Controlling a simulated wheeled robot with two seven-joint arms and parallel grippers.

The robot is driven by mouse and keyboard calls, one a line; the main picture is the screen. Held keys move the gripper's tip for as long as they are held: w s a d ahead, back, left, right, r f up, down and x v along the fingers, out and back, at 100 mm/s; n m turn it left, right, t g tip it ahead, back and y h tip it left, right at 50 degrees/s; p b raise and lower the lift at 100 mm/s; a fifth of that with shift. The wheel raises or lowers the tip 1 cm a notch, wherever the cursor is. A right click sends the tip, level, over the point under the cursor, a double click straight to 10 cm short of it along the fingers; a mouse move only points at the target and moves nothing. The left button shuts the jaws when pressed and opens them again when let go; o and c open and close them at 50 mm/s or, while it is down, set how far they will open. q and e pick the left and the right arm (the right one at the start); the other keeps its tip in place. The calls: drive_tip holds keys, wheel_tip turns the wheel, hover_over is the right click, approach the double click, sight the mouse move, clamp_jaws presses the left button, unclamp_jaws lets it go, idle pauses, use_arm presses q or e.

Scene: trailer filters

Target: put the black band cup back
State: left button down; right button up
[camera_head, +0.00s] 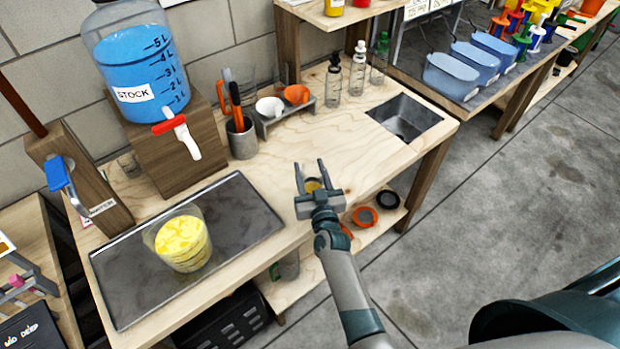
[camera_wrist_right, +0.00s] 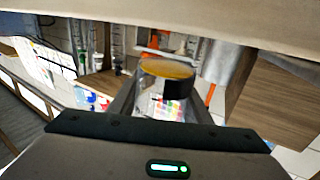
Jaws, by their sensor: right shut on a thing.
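My right gripper (camera_head: 311,172) is over the front edge of the wooden bench, its fingers pointing toward the wall. It is shut on a small clear cup with a yellow-orange top and a black band, which I take to be the black band cup (camera_head: 313,185). In the right wrist view the cup (camera_wrist_right: 176,88) sits between the fingers, with a black patch on its side and a patterned coloured patch below. The fingers hide part of it in the head view. My left gripper is not in view.
A grey rack (camera_head: 285,118) holds a white cup (camera_head: 268,107) and an orange cup (camera_head: 296,94). A tub of yellow pieces (camera_head: 182,243) stands on a dark tray (camera_head: 125,278). A blue stock tank (camera_head: 135,65) stands behind. Orange and black rings (camera_head: 388,200) lie on the lower shelf.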

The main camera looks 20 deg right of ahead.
drive_tip(key=shift+f+b, duration=1.1)
drive_tip(key=shift+f, duration=0.3)
drive_tip(key=shift+f, duration=0.15)
drive_tip(key=o, duration=1.2)
drive_tip(key=shift+s+r, duration=0.1)
drive_tip(key=shift+r, duration=0.1)
